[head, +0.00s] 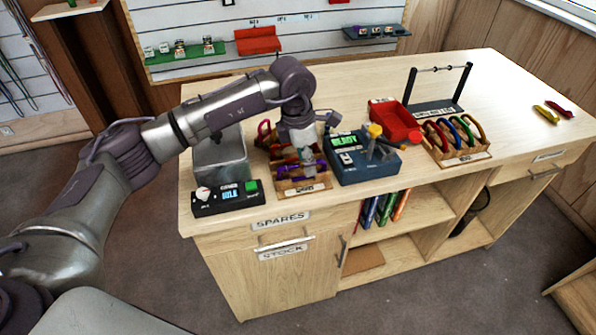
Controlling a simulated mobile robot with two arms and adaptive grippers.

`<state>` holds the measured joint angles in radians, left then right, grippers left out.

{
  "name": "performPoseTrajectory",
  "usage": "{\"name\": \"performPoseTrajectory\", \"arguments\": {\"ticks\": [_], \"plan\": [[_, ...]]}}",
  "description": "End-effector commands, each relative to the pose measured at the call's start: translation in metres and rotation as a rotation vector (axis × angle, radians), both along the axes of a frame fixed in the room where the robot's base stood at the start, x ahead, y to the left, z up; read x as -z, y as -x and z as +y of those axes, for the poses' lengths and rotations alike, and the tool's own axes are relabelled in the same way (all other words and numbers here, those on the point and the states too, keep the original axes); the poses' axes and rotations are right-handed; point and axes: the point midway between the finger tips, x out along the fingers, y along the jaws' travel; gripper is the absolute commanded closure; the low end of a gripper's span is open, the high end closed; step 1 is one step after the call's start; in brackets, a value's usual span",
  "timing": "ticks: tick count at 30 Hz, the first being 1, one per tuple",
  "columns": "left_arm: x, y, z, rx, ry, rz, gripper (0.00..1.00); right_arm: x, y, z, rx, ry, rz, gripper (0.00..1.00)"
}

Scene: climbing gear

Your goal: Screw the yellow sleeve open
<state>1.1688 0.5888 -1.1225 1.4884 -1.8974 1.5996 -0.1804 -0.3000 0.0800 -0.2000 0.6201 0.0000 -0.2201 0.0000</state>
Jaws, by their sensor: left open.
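A blue device (378,170) with a lit display reading READY stands on the bench near its front edge. A small yellow cylindrical part (375,130) stands up on it, next to dark upright parts; I cannot tell for sure that this is the yellow sleeve. My left gripper (307,172) points down over a wooden rack (303,188) left of the device. It is open, and its fingers are close to a purple carabiner (290,174); I cannot tell if they touch it. My gripper and wrist hide part of the rack. My right gripper is not in view.
A black box with a lit display (228,197) and a grey bin (220,158) stand left of the rack. The bench's far right is mostly clear.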

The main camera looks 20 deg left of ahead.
Motion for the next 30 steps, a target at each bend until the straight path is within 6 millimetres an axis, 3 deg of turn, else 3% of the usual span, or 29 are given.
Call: {"name": "performPoseTrajectory", "arguments": {"ticks": [14, 30], "plan": [[0.002, 0.005, -0.003, 0.001, 0.000, 0.001, 0.54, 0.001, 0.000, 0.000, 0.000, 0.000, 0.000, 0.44], [0.021, 0.006, -0.004, 0.001, 0.000, 0.001, 0.54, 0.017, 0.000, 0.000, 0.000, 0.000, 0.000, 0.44]]}}
